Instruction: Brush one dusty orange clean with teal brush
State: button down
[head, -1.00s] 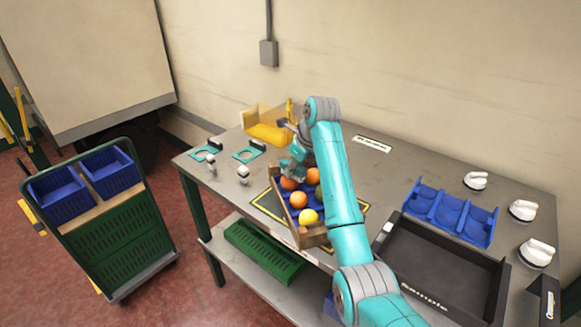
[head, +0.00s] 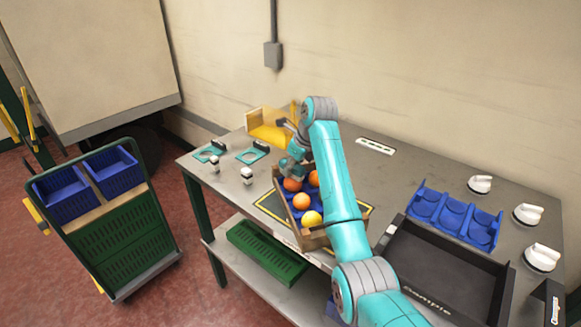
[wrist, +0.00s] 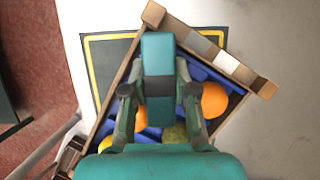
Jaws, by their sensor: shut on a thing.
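My gripper (wrist: 158,92) is shut on the teal brush (wrist: 158,52), which has a dark lower part between the fingers. In the head view my gripper (head: 293,168) is over the far-left part of a wooden crate (head: 319,239), mostly behind my arm. The crate stands tilted to the table edges and holds several fruits. An orange (wrist: 215,99) lies right of the gripper in the wrist view. Another orange (wrist: 140,119) and a dull greenish fruit (wrist: 175,134) are partly hidden by the fingers. I cannot tell whether the brush touches a fruit.
The crate sits on a black mat with a yellow border. A yellow bin (head: 268,130) is behind it. A blue cupped tray (head: 466,207), a black tray (head: 413,296) and white round-based items (head: 527,213) are at right. A cart (head: 121,229) with blue bins stands left.

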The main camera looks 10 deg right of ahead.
jog(key=shift+s+d, duration=0.55)
jog(key=shift+s, duration=0.2)
jog(key=shift+w+a, duration=0.1)
jog(key=shift+w+a, duration=0.7)
jog(key=shift+w, duration=0.3)
jog(key=shift+s+d, duration=0.4)
jog(key=shift+s, duration=0.15)
jog(key=shift+r, duration=0.15)
jog(key=shift+r, duration=3.4)
